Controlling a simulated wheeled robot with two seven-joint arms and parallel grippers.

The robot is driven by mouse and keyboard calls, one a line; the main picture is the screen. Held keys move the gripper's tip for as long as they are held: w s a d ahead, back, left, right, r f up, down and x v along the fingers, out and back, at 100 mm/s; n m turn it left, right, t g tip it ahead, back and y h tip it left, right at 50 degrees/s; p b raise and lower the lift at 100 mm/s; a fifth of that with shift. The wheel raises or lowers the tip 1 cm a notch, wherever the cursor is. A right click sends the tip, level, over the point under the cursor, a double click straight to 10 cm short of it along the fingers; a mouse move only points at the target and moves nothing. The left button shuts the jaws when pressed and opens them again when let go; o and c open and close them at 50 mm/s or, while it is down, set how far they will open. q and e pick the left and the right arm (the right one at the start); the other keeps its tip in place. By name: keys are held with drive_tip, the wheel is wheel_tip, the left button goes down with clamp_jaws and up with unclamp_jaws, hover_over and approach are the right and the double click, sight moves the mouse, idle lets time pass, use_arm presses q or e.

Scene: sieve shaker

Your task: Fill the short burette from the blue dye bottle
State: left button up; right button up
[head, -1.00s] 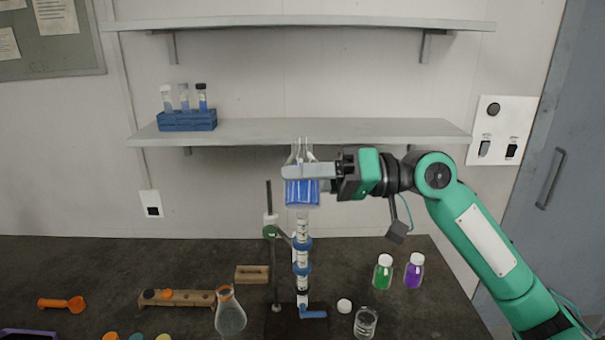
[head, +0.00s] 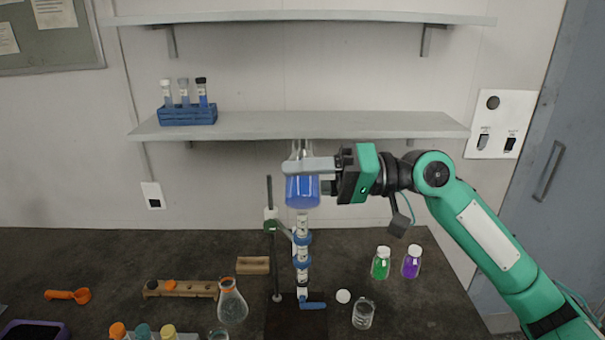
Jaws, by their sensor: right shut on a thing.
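My right gripper (head: 312,166) is shut on the blue dye bottle (head: 302,192), holding it in the air right above the short burette (head: 302,254). The bottle shows blue in its lower part and clear above my fingers. I cannot tell whether its lower end touches the burette's top. The burette stands upright on a stand (head: 270,240), with blue bands along it and a blue stopcock (head: 313,305) at the bottom. I cannot make out any liquid level inside it. A white cap (head: 343,296) lies on the bench to its right. My left gripper is out of view.
Green (head: 381,264) and purple (head: 412,263) bottles and a small glass beaker (head: 363,315) stand to the right. A flask (head: 231,302) and a wooden rack (head: 180,289) are at the left. A shelf (head: 300,128) is behind the bottle.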

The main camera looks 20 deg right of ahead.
sight(303, 149)
drive_tip(key=shift+s+r+m+p, duration=0.1)
drive_tip(key=shift+r+m+p, duration=0.15)
drive_tip(key=shift+m+p, duration=0.6)
drive_tip(key=shift+f+m+p, duration=0.15)
drive_tip(key=shift+m+p, duration=1.2)
drive_tip(key=shift+p, duration=0.25)
drive_tip(key=n+b, duration=0.2)
drive_tip(key=b, duration=0.1)
drive_tip(key=n+b, duration=0.3)
drive_tip(key=w+f+n+b, duration=0.1)
drive_tip(key=n+b, duration=0.2)
drive_tip(key=shift+d+f, duration=0.1)
drive_tip(key=shift+d, duration=0.05)
drive_tip(key=shift+w+n+b, duration=0.2)
drive_tip(key=shift+n+b, duration=0.35)
drive_tip(key=shift+n, duration=0.05)
drive_tip(key=r+n, duration=0.1)
drive_tip(key=r, duration=0.1)
drive_tip(key=w+r+n+p, duration=0.1)
drive_tip(key=r+n, duration=0.1)
drive_tip(key=r, duration=0.1)
drive_tip(key=shift+w+d+r, duration=0.2)
drive_tip(key=shift+d+r, duration=0.05)
drive_tip(key=shift+r, duration=0.05)
drive_tip(key=shift+f, duration=0.1)
